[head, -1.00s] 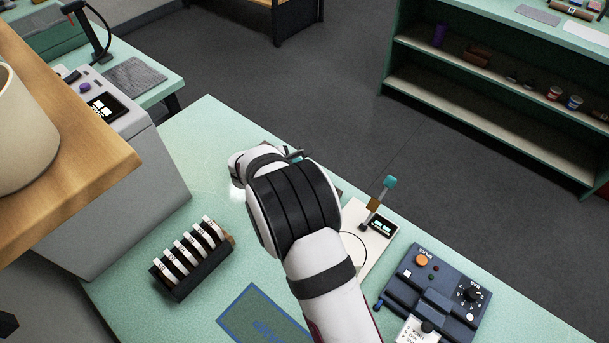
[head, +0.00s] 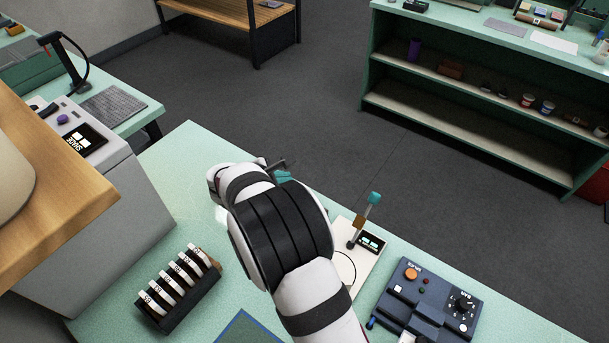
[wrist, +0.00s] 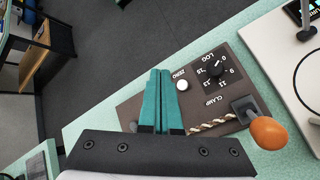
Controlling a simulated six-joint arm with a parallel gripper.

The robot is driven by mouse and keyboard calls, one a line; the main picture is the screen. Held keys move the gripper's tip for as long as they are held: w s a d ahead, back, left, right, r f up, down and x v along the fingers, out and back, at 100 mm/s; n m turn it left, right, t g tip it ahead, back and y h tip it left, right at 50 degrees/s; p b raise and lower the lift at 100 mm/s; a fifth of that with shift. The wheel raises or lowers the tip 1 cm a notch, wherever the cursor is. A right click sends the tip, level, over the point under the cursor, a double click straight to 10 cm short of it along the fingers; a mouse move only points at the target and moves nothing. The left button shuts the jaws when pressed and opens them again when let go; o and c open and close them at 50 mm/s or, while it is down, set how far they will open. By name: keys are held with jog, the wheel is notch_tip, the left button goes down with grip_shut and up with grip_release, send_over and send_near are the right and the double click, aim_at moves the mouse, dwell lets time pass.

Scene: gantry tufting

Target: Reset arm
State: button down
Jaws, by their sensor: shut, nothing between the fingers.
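My gripper (wrist: 162,98) shows in the wrist view with its two teal fingers shut together and nothing between them. It hangs over a brown clamp panel (wrist: 228,52) with a black dial, a white button, a twisted rope and an orange-knobbed lever (wrist: 268,133). In the head view my white and black arm reaches over the green table (head: 190,150), and its wrist hides most of the gripper and the panel.
A rack of white numbered pieces (head: 178,286) stands left of my arm. A cream device with a teal-tipped post (head: 362,225) and a dark blue control box (head: 425,305) stand to the right. A grey machine (head: 110,220) and wooden shelf (head: 60,190) are at left.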

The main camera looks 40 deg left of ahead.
jog(key=w+d+r+m+g+h, duration=0.1)
jog(key=w+d+r+m+h, duration=0.2)
jog(key=d, duration=0.4)
jog(key=w+d+r+m, duration=0.1)
jog(key=d+r+m, duration=0.25)
jog(key=d, duration=0.35)
jog(key=s+d+r+m+g+h, duration=0.1)
jog(key=s+d+r+m+g, duration=0.1)
jog(key=d+m, duration=0.5)
jog(key=s+d+r+m+g+h, duration=0.1)
jog(key=s+d+r+m+g, duration=0.15)
jog(key=d, duration=0.75)
jog(key=s+d+r+m+g+y, duration=0.2)
jog(key=s+d+m+g, duration=0.1)
jog(key=s+d+m, duration=0.75)
jog(key=s+m+y, duration=0.3)
jog(key=s+m, duration=0.4)
jog(key=s, duration=0.5)
jog(key=shift+a+f+g+y, duration=0.4)
jog(key=shift+g, duration=0.05)
